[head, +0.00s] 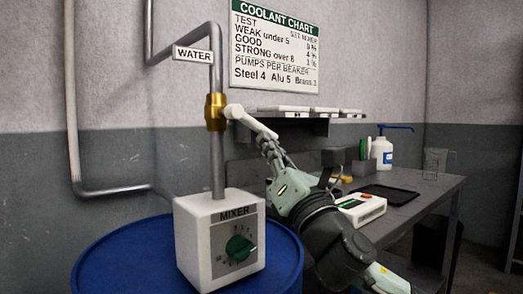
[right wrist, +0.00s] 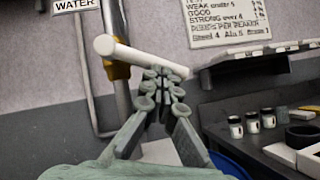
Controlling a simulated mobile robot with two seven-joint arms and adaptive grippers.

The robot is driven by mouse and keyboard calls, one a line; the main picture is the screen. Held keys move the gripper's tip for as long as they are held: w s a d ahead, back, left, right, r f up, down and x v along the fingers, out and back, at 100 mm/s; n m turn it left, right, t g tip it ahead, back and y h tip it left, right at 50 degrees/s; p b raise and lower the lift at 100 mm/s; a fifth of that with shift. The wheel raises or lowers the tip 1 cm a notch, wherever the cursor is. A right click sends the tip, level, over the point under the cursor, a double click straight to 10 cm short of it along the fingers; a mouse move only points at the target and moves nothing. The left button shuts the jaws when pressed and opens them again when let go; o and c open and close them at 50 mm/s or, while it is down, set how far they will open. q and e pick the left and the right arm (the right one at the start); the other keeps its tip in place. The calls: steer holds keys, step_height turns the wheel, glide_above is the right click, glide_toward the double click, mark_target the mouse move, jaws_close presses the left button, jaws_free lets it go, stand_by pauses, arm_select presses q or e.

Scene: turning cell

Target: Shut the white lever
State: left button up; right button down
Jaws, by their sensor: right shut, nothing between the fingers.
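The white lever (head: 250,122) sticks out to the right from the brass valve (head: 215,112) on the grey water pipe and slopes downward. In the right wrist view the white lever (right wrist: 135,54) runs from its thick round hub at upper left down to the right. My right gripper (head: 267,143) is shut and empty, with its fingertips right at the lever's outer part. In the right wrist view the closed fingers (right wrist: 158,82) overlap the lever's underside; I cannot tell whether they touch it. My left gripper is out of view.
The white mixer box (head: 219,240) with a green dial stands on a blue drum (head: 115,262) below the valve. A wall shelf (head: 290,122) is behind my right gripper. A grey bench (head: 425,190) with a pump bottle (head: 382,152) and a dark tray (head: 388,194) stands at right.

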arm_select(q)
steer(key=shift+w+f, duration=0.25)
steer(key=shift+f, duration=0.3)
arm_select(e)
steer(key=n+y, duration=0.2)
steer(key=d+r+n+g+y, duration=0.1)
steer(key=n, duration=0.2)
steer(key=w+r+n+g+y, duration=0.1)
steer(key=n+y, duration=0.1)
steer(key=shift+d+r+n+y, duration=0.25)
steer(key=shift+n+y, duration=0.05)
steer(key=shift+n, duration=0.1)
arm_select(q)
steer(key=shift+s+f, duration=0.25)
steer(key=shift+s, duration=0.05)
arm_select(e)
steer(key=shift+g, duration=0.3)
steer(key=shift+f, duration=0.1)
